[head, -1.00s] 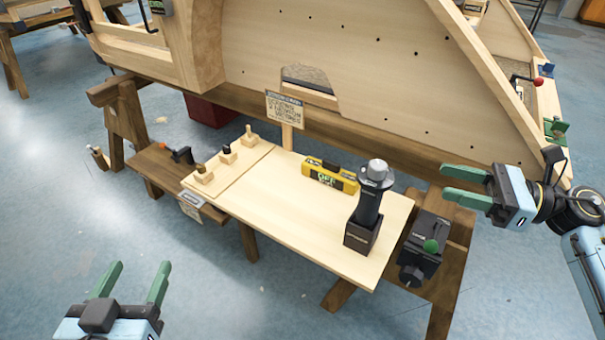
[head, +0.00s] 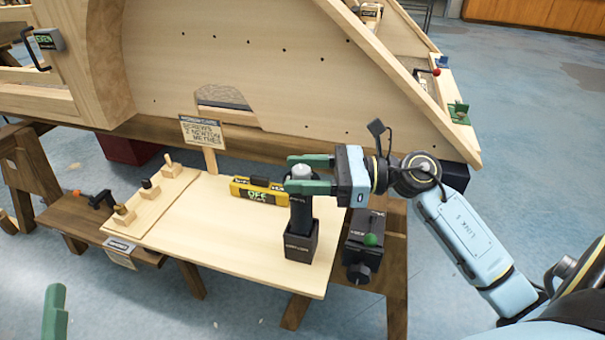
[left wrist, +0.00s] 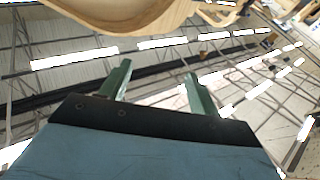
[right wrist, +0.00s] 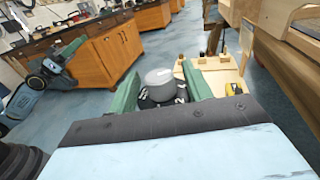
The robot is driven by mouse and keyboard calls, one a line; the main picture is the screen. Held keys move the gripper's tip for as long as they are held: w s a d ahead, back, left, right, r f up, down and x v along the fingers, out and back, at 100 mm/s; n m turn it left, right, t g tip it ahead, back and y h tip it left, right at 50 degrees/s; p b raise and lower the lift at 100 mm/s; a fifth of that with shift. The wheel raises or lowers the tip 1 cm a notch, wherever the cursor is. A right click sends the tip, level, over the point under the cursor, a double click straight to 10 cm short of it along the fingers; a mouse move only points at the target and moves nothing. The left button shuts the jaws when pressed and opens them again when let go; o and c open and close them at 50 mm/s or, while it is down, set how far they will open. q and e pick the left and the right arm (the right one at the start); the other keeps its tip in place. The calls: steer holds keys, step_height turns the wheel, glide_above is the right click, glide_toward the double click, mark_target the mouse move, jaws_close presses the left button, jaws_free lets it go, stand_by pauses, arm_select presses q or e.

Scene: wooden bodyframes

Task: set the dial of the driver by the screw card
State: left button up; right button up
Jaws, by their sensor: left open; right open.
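The driver (head: 301,219) stands upright in a black box holder on the pale board; its grey dial (head: 301,171) is on top. My right gripper (head: 309,174) is open at the dial, with its green fingers on either side of it. In the right wrist view the dial (right wrist: 160,77) sits between the fingers; I cannot tell whether they touch it. The screw card (head: 203,132) stands on a post at the back of the board and seems to read "screws 2 newton metres". My left gripper (left wrist: 152,82) is open and empty; one fingertip shows at the lower left of the head view.
A yellow box (head: 259,192) with a display reading "OFF" lies behind the driver. A black device with a green knob (head: 371,240) stands to its right. Several wooden-based pegs (head: 124,214) stand at the left. The board's middle is clear.

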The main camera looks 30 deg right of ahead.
steer(key=c, duration=1)
